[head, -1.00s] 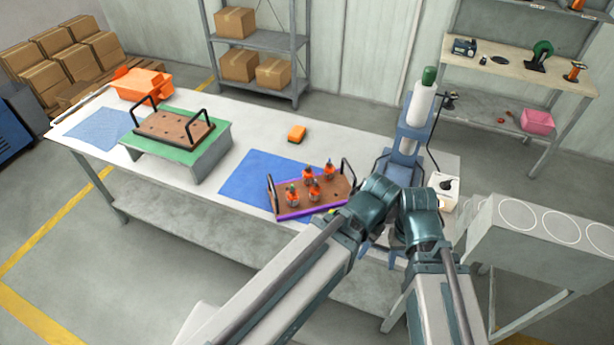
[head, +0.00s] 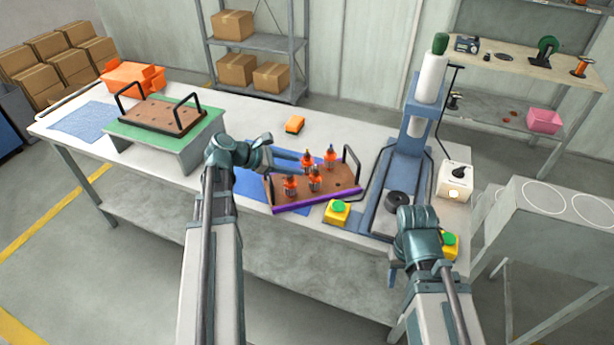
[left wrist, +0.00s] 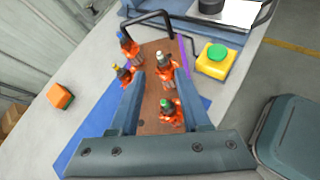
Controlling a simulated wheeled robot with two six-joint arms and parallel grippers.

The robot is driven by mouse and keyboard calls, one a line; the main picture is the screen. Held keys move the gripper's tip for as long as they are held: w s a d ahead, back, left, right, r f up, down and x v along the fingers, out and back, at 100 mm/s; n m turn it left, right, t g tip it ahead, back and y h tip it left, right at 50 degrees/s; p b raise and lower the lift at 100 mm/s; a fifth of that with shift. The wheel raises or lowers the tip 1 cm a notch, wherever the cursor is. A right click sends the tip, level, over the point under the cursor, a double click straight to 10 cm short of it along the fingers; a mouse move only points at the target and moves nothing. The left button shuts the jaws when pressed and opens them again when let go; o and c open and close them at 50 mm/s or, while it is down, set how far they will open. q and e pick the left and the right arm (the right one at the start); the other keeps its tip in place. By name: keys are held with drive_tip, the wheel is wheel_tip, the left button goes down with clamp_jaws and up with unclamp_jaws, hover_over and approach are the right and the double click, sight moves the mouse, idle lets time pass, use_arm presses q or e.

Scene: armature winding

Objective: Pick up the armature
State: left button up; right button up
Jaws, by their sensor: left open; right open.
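Several orange-and-dark armatures stand upright on a brown tray with a purple edge (head: 318,201). One armature (head: 290,187) is at the front left, one (head: 315,180) at the front middle, one (head: 331,156) at the back. My left gripper (head: 306,164) is open at the tray's left side, its fingers reaching over the tray near the back-left armature (head: 307,161). In the left wrist view the open fingers point at the tray, with an armature (left wrist: 165,68) between or just beyond their tips; contact cannot be told. My right gripper (head: 392,275) is open near the table's front edge, its fingers mostly hidden.
A blue press (head: 408,150) stands right of the tray, with a yellow-green button box (head: 337,212) between. A green stand (head: 190,140) holds a second handled tray (head: 160,115) at left. An orange block (head: 294,124) lies behind on clear table.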

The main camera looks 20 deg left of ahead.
use_arm(q)
drive_tip(key=a+r+n+t+b, duration=0.1)
drive_tip(key=a+n+t, duration=0.2)
drive_tip(key=a+n, duration=0.35)
drive_tip(key=m+b, duration=0.2)
drive_tip(key=b, duration=0.1)
approach(307, 154)
drive_tip(key=x, duration=0.4)
drive_tip(key=shift+w+a+r, duration=0.15)
drive_tip(key=shift+w+a, duration=0.05)
drive_tip(key=shift+a, duration=0.05)
drive_tip(key=shift+w+d+g, duration=0.3)
drive_tip(key=shift+w+d, duration=0.05)
drive_tip(key=shift+w, duration=0.05)
use_arm(e)
drive_tip(key=shift+f, duration=2.7)
use_arm(q)
drive_tip(key=b+x, duration=0.2)
drive_tip(key=x, duration=0.3)
drive_tip(key=shift+w, duration=0.15)
use_arm(e)
drive_tip(key=shift+f, duration=0.9)
use_arm(q)
clamp_jaws()
